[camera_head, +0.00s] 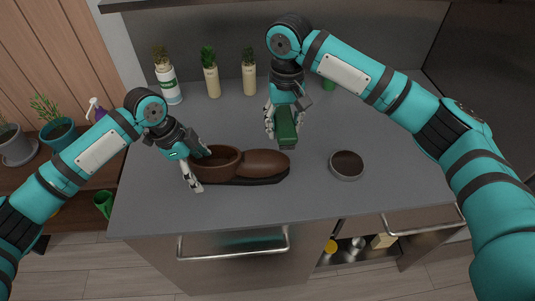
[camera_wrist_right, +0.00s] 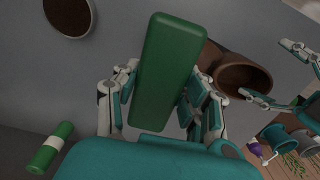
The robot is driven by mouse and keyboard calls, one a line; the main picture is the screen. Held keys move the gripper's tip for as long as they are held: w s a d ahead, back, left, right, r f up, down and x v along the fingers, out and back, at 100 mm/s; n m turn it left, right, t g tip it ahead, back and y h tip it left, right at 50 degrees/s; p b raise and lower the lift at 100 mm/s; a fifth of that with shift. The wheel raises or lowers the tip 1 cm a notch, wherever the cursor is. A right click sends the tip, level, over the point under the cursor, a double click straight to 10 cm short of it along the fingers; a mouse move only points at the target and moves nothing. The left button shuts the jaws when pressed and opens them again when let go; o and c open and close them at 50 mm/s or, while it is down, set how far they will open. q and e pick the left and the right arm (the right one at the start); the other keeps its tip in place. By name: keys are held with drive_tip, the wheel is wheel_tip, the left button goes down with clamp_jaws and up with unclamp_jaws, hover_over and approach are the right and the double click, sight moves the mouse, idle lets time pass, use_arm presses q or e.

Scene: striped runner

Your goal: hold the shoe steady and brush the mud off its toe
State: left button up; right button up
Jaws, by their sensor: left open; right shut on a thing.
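A brown shoe (camera_head: 262,162) with a dark sole lies on the grey counter, its open heel end to the left and its rounded toe to the right. No mud can be made out on the toe. My left gripper (camera_head: 195,170) is open at the heel end, its fingers spread around the shoe's opening. My right gripper (camera_head: 283,122) is shut on a green brush (camera_head: 287,130) and holds it above and behind the toe, apart from it. In the right wrist view the brush (camera_wrist_right: 166,70) sits between the fingers, and the shoe's opening (camera_wrist_right: 240,78) shows behind them.
A round dark-topped tin (camera_head: 346,165) stands right of the shoe. Several bottles and potted plants (camera_head: 211,80) line the back of the counter. An open drawer (camera_head: 365,250) is below at the right.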

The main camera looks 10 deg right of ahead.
use_arm(q)
wheel_tip(320, 180, up, 8)
drive_tip(key=p, duration=0.8)
drive_tip(key=shift+r, duration=0.1)
use_arm(e)
wheel_tip(320, 180, up, 9)
drive_tip(key=shift+f, duration=0.2)
drive_tip(key=shift+f, duration=0.1)
